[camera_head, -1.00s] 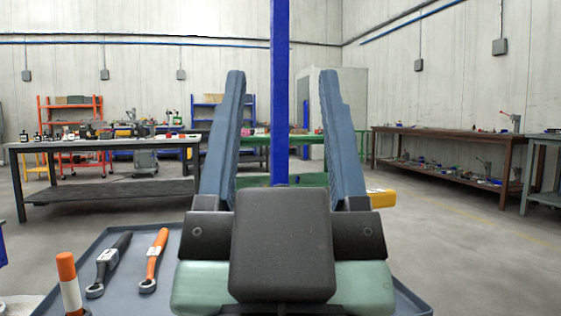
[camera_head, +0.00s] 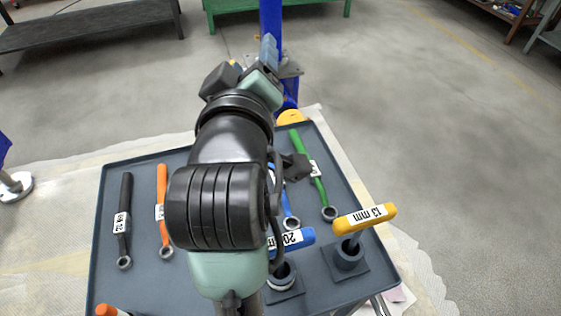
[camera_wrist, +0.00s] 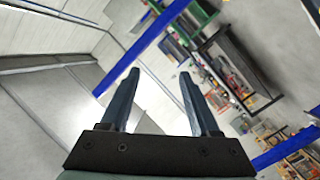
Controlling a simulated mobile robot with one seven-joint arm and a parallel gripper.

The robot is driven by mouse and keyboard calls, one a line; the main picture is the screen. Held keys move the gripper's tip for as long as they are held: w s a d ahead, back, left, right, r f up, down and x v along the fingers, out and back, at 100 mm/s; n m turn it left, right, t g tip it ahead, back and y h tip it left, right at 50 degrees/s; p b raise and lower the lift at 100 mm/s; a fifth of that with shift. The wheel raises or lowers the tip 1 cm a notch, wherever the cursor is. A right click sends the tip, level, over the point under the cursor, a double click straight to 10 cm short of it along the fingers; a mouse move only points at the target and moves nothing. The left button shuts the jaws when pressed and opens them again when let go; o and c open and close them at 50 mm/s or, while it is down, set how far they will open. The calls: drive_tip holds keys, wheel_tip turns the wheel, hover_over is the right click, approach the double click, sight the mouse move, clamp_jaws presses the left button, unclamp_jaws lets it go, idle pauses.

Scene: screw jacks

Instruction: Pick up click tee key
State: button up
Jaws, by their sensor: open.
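A yellow tee key labelled 13 mm (camera_head: 364,218) stands upright in a dark holder (camera_head: 349,257) at the tray's right. A blue tee key labelled 20 mm (camera_head: 293,239) stands in another holder (camera_head: 284,276) to its left, partly hidden by my arm. The orange top of a further tool (camera_head: 106,310) shows at the bottom left edge. I cannot tell which is the click tee key. My gripper (camera_head: 268,48) is beyond the tray's far side, away from the keys. In the wrist view my gripper (camera_wrist: 158,75) is open, with nothing between its fingers.
The grey tray (camera_head: 143,170) holds ring-ended tools: black (camera_head: 123,215), orange (camera_head: 163,205), green (camera_head: 313,180) and a partly hidden blue one (camera_head: 288,205). A blue post (camera_head: 270,20) stands beyond the tray. Open floor (camera_head: 430,130) lies to the right.

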wheel_tip(320, 180, down, 2)
drive_tip(key=a+n+g+p, duration=0.1)
drive_tip(key=n+g+p, duration=0.2)
drive_tip(key=p, duration=0.2)
drive_tip(key=n+g+h+p, duration=0.4)
drive_tip(key=n+g+p, duration=0.7)
drive_tip(key=p, duration=0.9)
approach(272, 249)
drive_tip(key=shift+w+d+f+m+g, duration=0.2)
drive_tip(key=shift+w+f+g, duration=0.1)
drive_tip(key=shift+w+f, duration=0.15)
drive_tip(key=shift+w+d+f+m+g, duration=0.2)
drive_tip(key=shift+w+f+g, duration=0.1)
drive_tip(key=shift+w+f, duration=0.15)
drive_tip(key=shift+s+d+f, duration=0.1)
drive_tip(key=shift+s+f, duration=0.1)
drive_tip(key=shift+f, duration=0.15)
drive_tip(key=x, duration=0.7)
drive_tip(key=shift+b, duration=0.3)
drive_tip(key=shift+w+x, duration=0.2)
drive_tip(key=shift+x, duration=1.2)
drive_tip(key=shift+w+x, duration=0.15)
drive_tip(key=shift+x, duration=1.25)
drive_tip(key=shift+d+r, duration=0.1)
drive_tip(key=shift+d, duration=0.1)
drive_tip(key=shift+c, duration=0.3)
